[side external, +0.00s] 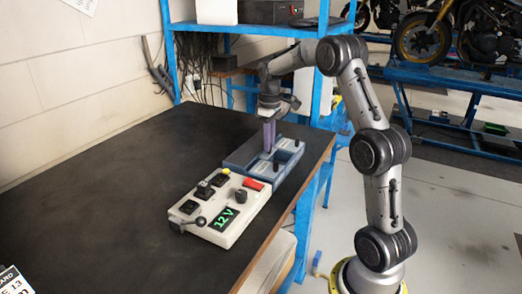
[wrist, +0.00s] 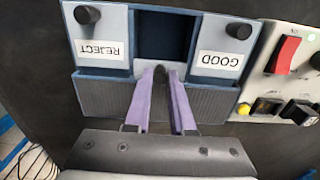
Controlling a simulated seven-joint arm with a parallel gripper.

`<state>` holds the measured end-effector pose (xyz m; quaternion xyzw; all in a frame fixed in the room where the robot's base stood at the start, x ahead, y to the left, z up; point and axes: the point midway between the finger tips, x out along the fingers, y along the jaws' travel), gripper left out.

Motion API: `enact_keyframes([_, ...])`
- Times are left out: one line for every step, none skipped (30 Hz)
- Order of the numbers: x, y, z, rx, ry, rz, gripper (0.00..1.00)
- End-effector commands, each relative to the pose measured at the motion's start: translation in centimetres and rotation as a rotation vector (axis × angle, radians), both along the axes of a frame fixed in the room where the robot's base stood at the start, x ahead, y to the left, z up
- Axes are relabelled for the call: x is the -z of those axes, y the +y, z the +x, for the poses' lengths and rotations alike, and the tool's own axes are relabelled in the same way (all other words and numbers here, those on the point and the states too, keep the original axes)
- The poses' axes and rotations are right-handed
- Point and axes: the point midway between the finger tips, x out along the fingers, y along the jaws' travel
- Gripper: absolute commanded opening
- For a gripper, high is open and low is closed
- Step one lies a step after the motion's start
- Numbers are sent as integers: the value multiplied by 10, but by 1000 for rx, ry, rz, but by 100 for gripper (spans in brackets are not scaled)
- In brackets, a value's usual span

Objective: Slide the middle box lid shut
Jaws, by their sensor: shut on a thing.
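The blue-grey box (side external: 233,160) stands on the dark bench, right of its middle. In the wrist view the box has a lid marked REJECT (wrist: 98,47) at left and a lid marked GOOD (wrist: 220,59) at right, each with a black knob and covering its bay. Between them the middle bay (wrist: 163,38) is uncovered and dark blue inside. The middle lid itself is largely hidden by the fingers. My gripper also shows in the side view (side external: 269,150), pointing down.
A cream control panel (side external: 188,193) with a 12 V display, a red switch (wrist: 288,52) and a yellow button sits right beside the box. The bench's right edge is near. Blue shelving (side external: 172,50) stands behind.

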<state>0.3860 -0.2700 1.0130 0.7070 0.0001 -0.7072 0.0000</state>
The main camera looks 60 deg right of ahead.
Motion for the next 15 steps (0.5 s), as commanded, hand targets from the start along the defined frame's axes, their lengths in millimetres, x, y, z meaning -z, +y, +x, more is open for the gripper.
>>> enact_keyframes([-1, 0, -4, 1, 0, 0, 0])
enact_keyframes([-1, 0, -6, 1, 0, 0, 0])
enact_keyframes([-1, 0, -8, 2, 0, 0, 0])
enact_keyframes([-1, 0, -10, 2, 0, 0, 0])
enact_keyframes([-1, 0, -12, 2, 0, 0, 0])
enact_keyframes([-1, 0, -15, 2, 0, -1, 0])
enact_keyframes([-1, 0, -17, 2, -1, -1, 0])
enact_keyframes([-1, -1, -19, 2, -1, -1, 0])
enact_keyframes([-1, 0, -21, 2, -1, -1, 0])
enact_keyframes([-1, 0, -23, 1, 0, -1, 0])
enact_keyframes([-1, 0, -25, 1, 0, -1, 0])
enact_keyframes([-1, 0, -27, 1, 0, -1, 0])
enact_keyframes([-1, 0, -29, 1, -1, -1, 0])
enact_keyframes([-1, 0, -31, 1, -1, -1, 0])
enact_keyframes([-1, -1, -34, 2, -1, -1, 0])
